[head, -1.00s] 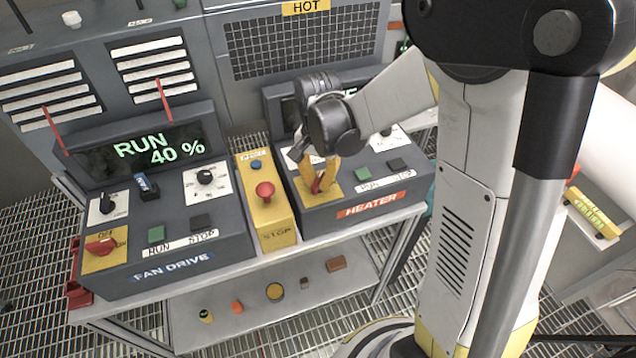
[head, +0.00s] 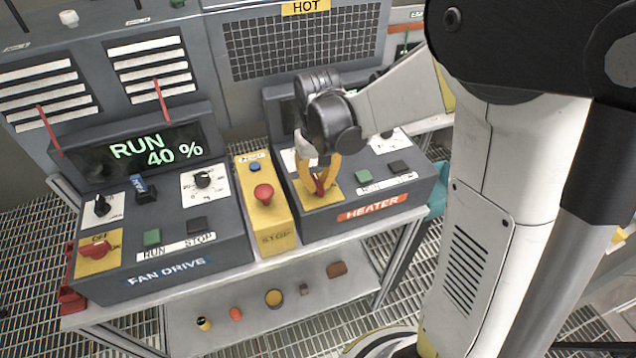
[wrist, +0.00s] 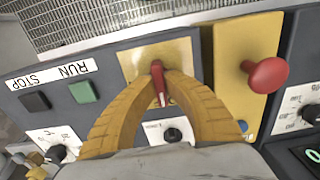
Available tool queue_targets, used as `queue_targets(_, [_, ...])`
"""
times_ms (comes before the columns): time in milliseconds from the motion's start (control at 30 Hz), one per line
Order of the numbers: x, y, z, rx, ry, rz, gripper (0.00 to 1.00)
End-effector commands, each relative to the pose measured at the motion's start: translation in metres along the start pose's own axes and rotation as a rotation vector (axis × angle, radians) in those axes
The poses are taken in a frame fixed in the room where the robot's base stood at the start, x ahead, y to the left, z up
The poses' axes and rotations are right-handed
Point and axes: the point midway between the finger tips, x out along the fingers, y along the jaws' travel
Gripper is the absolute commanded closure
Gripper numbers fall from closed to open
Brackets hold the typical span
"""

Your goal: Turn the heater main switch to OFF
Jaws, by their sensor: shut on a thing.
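The heater main switch is a red handle (wrist: 158,82) on a yellow plate (wrist: 181,47) at the front left of the heater box. In the head view the red handle (head: 319,184) shows low between the fingers. My gripper (head: 321,184) reaches down over the plate from above. In the wrist view its two yellow fingers (wrist: 160,86) are closed on the red handle, one on each side. The handle points nearly straight up and down in the wrist view. The plate's lettering cannot be read, partly behind the fingers.
The yellow stop box (head: 276,233) with a red mushroom button (head: 263,192) stands close left of the heater box. The heater's green button (head: 363,177) and black button (head: 398,167) are to the right. The fan drive box (head: 168,268) is farther left, its display reading RUN 40 %.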

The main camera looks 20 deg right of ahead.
Motion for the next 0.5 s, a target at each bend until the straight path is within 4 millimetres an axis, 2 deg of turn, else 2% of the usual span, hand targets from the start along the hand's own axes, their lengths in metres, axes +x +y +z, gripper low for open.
queue_targets(500, [0.0002, 0.0000, 0.0003, -0.032, -0.001, 0.000, 1.00])
